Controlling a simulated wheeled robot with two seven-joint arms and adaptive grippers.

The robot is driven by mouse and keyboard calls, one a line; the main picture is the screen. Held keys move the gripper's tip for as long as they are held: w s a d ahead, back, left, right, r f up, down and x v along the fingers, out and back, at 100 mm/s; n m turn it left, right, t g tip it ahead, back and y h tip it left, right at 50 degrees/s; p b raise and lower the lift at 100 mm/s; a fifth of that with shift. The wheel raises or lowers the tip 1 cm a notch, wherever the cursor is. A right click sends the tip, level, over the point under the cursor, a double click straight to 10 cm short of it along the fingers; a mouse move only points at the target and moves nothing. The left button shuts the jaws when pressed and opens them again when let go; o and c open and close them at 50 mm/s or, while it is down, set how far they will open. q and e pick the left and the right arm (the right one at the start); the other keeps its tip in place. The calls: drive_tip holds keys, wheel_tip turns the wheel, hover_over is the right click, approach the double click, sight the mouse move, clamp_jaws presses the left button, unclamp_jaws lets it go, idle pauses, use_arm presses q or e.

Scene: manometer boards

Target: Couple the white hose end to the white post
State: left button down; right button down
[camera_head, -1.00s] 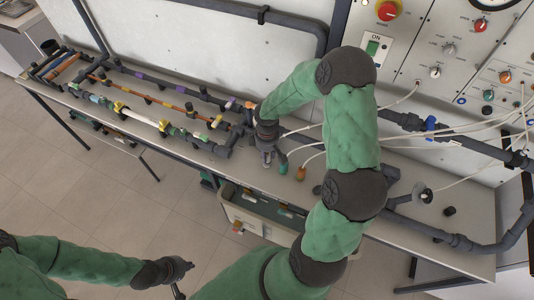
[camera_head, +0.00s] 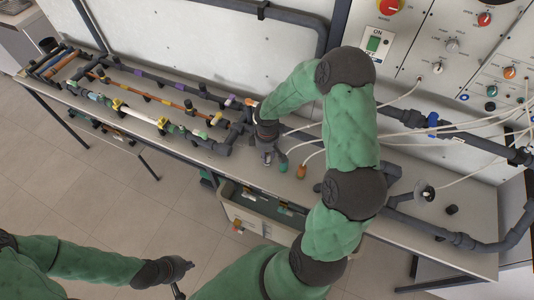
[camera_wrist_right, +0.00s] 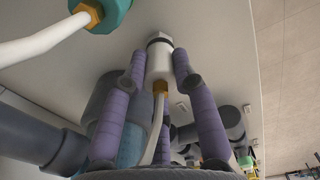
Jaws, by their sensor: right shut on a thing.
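My right gripper (camera_head: 267,153) is low over the bench at the middle of the head view. In the right wrist view its purple-padded fingers (camera_wrist_right: 163,85) are shut on the white hose end (camera_wrist_right: 159,62), a white sleeve with a grey hex tip and a brass collar. Its white hose runs down between the fingers. I cannot tell whether the tip touches anything. I cannot make out the white post for certain in either view. My left gripper (camera_head: 182,278) is at the bottom of the head view, away from the bench; its jaw opening is unclear.
A teal hose end (camera_head: 283,165) and an orange hose end (camera_head: 301,171) stand beside my right gripper. The teal one also shows close by in the right wrist view (camera_wrist_right: 102,12). Pipe rows with coloured fittings (camera_head: 160,122) fill the left bench. A control panel (camera_head: 450,50) is behind.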

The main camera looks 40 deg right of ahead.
sight(267, 154)
drive_tip(key=c, duration=0.9)
unclamp_jaws()
wheel_tip(267, 154, up, 12)
idle(0.3)
drive_tip(key=s+a+f+m+y, duration=0.2)
drive_tip(key=a+f+y, duration=0.1)
drive_tip(key=a+f, duration=1.1)
drive_tip(key=s+a+f+m+y, duration=0.1)
drive_tip(key=s+a+f+m, duration=0.4)
drive_tip(key=s+a+f, duration=0.5)
drive_tip(key=shift+s+a+f+m, duration=0.35)
drive_tip(key=shift+a+f+m, duration=0.05)
drive_tip(key=shift+a+f, duration=0.1)
